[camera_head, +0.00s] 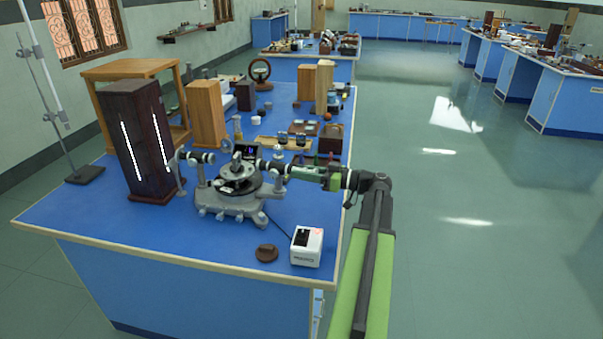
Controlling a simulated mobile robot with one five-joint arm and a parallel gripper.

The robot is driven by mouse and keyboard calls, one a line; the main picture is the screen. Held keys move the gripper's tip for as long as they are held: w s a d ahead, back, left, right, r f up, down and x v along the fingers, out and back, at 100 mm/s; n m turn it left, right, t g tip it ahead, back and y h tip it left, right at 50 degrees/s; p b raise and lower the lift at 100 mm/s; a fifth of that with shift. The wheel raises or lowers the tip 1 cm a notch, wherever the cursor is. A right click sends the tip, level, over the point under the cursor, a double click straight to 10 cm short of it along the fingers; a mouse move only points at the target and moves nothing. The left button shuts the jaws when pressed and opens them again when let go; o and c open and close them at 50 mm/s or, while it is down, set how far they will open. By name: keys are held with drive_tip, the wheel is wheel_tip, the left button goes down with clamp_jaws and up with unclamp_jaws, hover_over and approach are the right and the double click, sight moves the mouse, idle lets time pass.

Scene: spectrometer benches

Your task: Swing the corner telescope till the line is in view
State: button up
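The spectrometer (232,203), a grey cast instrument with a round table, stands near the front corner of the blue bench. My gripper (325,176), green and dark, reaches in from the right at the outer end of the telescope. Its fingers are too small to tell apart, and whether it grips the tube is unclear. No spectral line can be made out.
A white box (305,257) with a red display and a brown round piece (266,252) sit at the bench front. Wooden boxes (207,113), small bottles and trays crowd the bench behind. The floor (450,230) right of the bench is open.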

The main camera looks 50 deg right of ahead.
clamp_jaws()
drive_tip(key=shift+a, duration=0.1)
idle(0.9)
drive_tip(key=shift+s+a+m+h, duration=0.25)
drive_tip(key=shift+a+m+h, duration=0.05)
drive_tip(key=shift+a+h, duration=0.1)
drive_tip(key=o, duration=0.8)
unclamp_jaws()
drive_tip(key=shift+s, duration=0.1)
drive_tip(key=v, duration=1.7)
drive_tip(key=shift+s+f, duration=0.15)
drive_tip(key=shift+f, duration=0.15)
